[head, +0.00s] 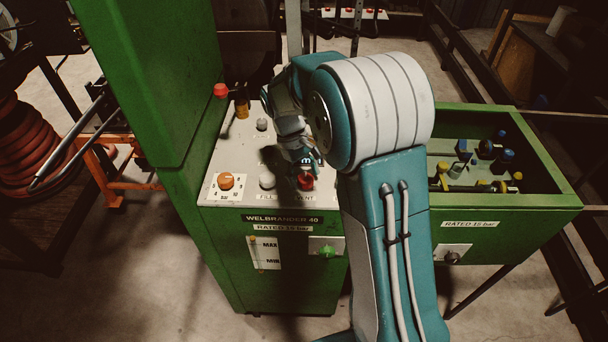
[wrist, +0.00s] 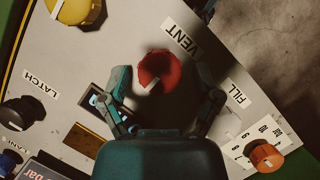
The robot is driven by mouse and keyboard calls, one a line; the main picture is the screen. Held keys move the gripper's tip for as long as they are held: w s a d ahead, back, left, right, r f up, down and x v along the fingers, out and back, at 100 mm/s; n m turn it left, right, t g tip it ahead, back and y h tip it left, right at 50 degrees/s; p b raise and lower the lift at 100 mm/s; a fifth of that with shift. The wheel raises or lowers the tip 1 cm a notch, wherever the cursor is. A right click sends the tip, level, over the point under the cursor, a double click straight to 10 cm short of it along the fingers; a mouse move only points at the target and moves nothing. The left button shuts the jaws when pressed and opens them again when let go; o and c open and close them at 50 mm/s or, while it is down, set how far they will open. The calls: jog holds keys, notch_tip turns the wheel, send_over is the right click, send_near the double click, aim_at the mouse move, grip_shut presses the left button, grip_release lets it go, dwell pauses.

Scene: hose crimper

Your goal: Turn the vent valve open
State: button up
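The vent valve is a red knob (wrist: 158,70) beside the VENT label on the pale panel. It carries a short white mark on its lower side in the wrist view. In the head view the red knob (head: 305,182) sits near the panel's front edge. My gripper (wrist: 164,82) is open, with one finger to the left of the knob and one to the right. Gaps show between both fingers and the knob. In the head view my gripper (head: 303,158) is above and just behind the knob, partly hidden by my arm.
An orange bar knob (head: 226,181) and a pale FILL knob (head: 267,181) stand left of the vent knob. A black LATCH knob (wrist: 22,112) shows in the wrist view. A green open bin (head: 560,185) is right.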

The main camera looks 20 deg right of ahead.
jog(key=shift+r, duration=0.1)
jog(key=v, duration=1.1)
jog(key=shift+r, duration=0.35)
jog(key=shift+w+a, duration=0.1)
jog(key=s+d+r+m+t+y, duration=0.15)
jog(key=s+r+t, duration=0.45)
jog(key=s, duration=0.7)
jog(key=s+f+m+t, duration=0.2)
jog(key=s+m+t, duration=0.1)
jog(key=s, duration=0.9)
jog(key=shift+s+d+m+t, duration=0.2)
jog(key=shift+d+m+t, duration=0.15)
jog(key=shift+t, duration=0.05)
jog(key=shift+f+y, duration=0.1)
jog(key=shift+y, duration=0.15)
